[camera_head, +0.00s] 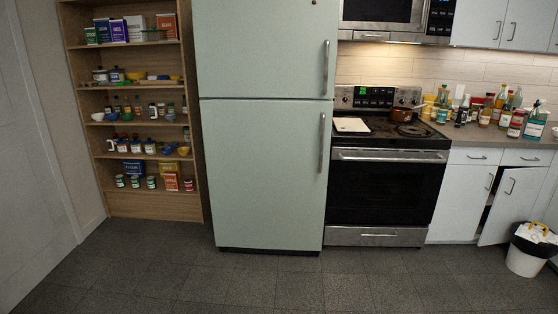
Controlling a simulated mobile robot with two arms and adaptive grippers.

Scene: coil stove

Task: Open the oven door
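The oven door (379,193) is shut, with a dark front set in the coil stove to the right of the fridge. Its silver handle (390,156) runs across the top of the door. Above it are the cooktop and a lit green display panel (373,96). A silver drawer (377,236) sits below the door, also shut. Neither of my grippers shows in the head view.
A pale green fridge (262,160) stands directly left of the stove. A cabinet door (508,204) at the right hangs partly open, near a white bin with a black liner (526,254). The floor (300,280) in front is clear.

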